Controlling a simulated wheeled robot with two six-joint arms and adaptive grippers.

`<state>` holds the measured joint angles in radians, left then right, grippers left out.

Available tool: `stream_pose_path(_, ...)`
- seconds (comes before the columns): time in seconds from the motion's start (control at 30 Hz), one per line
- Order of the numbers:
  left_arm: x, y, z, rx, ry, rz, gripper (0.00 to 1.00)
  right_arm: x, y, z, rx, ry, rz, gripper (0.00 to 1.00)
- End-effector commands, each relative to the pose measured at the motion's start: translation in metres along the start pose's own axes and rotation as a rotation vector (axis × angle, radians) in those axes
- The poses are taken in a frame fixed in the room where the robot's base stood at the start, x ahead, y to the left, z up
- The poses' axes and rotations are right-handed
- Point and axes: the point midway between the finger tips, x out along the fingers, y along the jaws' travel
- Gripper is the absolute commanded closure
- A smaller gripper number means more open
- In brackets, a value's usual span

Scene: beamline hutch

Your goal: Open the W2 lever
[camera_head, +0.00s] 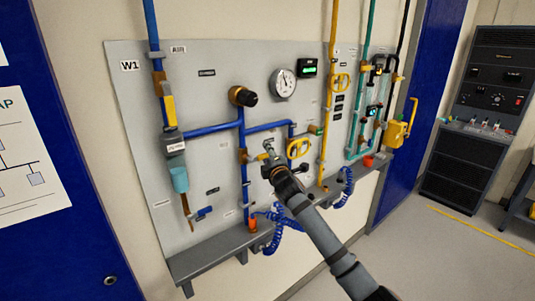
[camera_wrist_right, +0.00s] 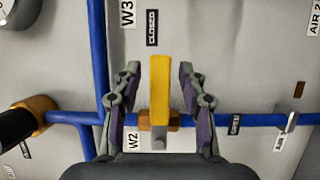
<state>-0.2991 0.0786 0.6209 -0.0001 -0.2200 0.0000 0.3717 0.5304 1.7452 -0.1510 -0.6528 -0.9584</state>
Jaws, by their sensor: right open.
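The W2 lever is a yellow bar (camera_wrist_right: 160,85) on a brass valve body on a blue pipe. In the right wrist view it stands across the pipe, beside a W2 label (camera_wrist_right: 132,140). My right gripper (camera_wrist_right: 157,78) is open, with one finger on each side of the lever and a visible gap on both sides. My left gripper is in neither view.
The grey panel (camera_head: 215,97) carries other pipes, a round gauge (camera_head: 283,84) and a yellow valve handle (camera_head: 298,148) just right of my gripper. Blue coiled hoses (camera_head: 275,228) hang below, over a grey ledge (camera_head: 205,257). A CLOSED label (camera_wrist_right: 152,28) is near the lever's free end.

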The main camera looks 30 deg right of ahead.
Motion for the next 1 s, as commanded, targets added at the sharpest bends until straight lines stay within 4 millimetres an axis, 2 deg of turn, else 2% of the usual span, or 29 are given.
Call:
stream_pose_path(0.17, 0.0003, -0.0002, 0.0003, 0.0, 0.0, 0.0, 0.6, 0.0, -0.0005, 0.0001, 0.0, 0.0, 0.0, 0.58)
stream_pose_path(0.4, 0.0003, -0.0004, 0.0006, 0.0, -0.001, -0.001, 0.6, -0.0002, -0.0005, 0.0002, 0.0, 0.0, -0.001, 0.9)
stream_pose_path(0.5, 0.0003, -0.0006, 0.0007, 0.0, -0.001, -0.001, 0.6, -0.0002, -0.0005, 0.0002, 0.0, -0.001, -0.001, 1.0)
stream_pose_path(1.0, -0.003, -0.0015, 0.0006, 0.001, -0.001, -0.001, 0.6, 0.0042, -0.0011, -0.0013, 0.022, -0.001, -0.01, 1.0)
